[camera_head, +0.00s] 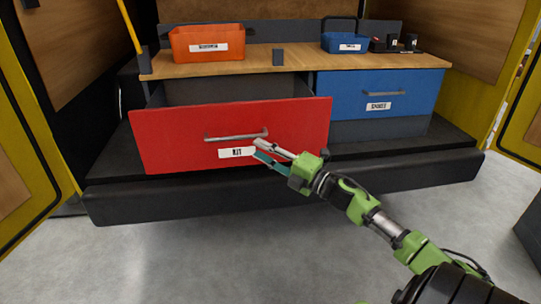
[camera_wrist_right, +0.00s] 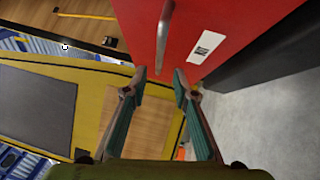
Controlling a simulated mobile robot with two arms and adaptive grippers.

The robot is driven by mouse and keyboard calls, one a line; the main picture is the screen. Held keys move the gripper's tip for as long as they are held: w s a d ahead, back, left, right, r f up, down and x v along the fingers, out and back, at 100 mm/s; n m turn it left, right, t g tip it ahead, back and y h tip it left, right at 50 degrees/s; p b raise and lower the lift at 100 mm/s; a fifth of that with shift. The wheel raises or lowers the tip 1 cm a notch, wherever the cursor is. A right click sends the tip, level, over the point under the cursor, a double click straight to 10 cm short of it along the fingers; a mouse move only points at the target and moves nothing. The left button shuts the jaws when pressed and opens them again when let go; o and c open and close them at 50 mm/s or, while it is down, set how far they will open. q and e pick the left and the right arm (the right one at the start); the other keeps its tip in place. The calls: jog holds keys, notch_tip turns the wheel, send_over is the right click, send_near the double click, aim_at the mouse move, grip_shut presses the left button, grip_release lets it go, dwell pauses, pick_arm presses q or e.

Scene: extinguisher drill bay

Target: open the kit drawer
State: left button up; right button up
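The red kit drawer (camera_head: 170,135) stands pulled out from under the worktop, and its grey interior shows behind the front. Its front carries a grey bar handle (camera_head: 236,136) and a white KIT label (camera_head: 236,152). In the right wrist view the red front (camera_wrist_right: 235,20) and the handle (camera_wrist_right: 163,35) are just ahead of the fingers. My right gripper (camera_head: 256,149) is in front of the drawer, just below the handle's right end. My left gripper is not in view.
A blue drawer (camera_head: 345,92) is shut at the right. On the wooden worktop (camera_head: 290,58) stand an orange bin (camera_head: 185,50), a blue caddy (camera_head: 345,42) and small dark items. A black plinth (camera_head: 190,190) runs below. The grey floor in front is clear.

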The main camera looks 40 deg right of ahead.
jog(key=shift+v, duration=1.25)
jog(key=shift+f, duration=0.15)
